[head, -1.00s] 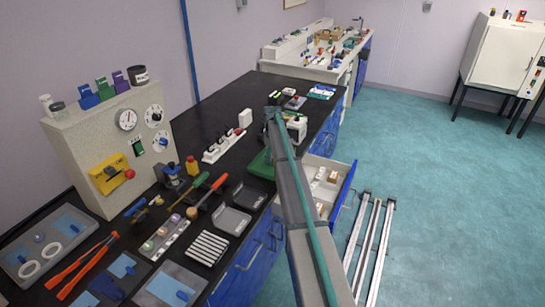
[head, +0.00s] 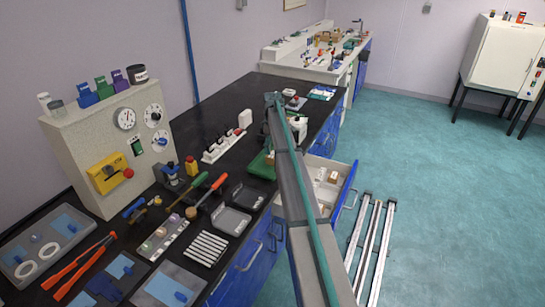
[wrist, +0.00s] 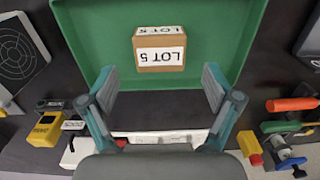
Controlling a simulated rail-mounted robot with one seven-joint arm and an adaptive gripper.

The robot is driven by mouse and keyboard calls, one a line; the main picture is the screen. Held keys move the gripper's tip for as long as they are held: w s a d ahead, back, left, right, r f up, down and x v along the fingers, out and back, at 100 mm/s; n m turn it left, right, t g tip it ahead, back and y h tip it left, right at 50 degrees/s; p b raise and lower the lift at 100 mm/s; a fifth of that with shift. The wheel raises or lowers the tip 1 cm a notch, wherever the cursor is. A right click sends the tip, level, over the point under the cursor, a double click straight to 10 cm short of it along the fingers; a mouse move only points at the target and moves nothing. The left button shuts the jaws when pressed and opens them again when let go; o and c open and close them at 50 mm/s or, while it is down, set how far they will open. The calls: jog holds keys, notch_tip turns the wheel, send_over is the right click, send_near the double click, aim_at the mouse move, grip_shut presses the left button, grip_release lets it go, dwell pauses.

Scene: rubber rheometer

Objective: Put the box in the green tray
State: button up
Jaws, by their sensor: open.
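A small brown cardboard box (wrist: 160,55) with white "LOT 5" labels shows in the wrist view, inside the outline of the green tray (wrist: 235,20). It appears to rest on the tray floor. My gripper (wrist: 160,80) is open, its two fingers apart. The box lies just beyond and between the fingertips, with a gap on both sides. In the head view the green tray (head: 262,166) is on the black bench, partly hidden by my arm. My gripper is hidden behind the arm there.
An open drawer (head: 333,172) with several small boxes is right of my arm. A grey tray (head: 231,220) and a slotted white rack (head: 206,248) are nearer on the bench. Tools and bottles crowd the left. A red-topped yellow object (wrist: 250,145) shows near my gripper.

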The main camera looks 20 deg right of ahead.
aim_at(272, 154)
notch_tip(272, 154, up, 6)
jog(key=b, duration=0.1)
jog(key=shift+r, duration=0.15)
dwell(0.4)
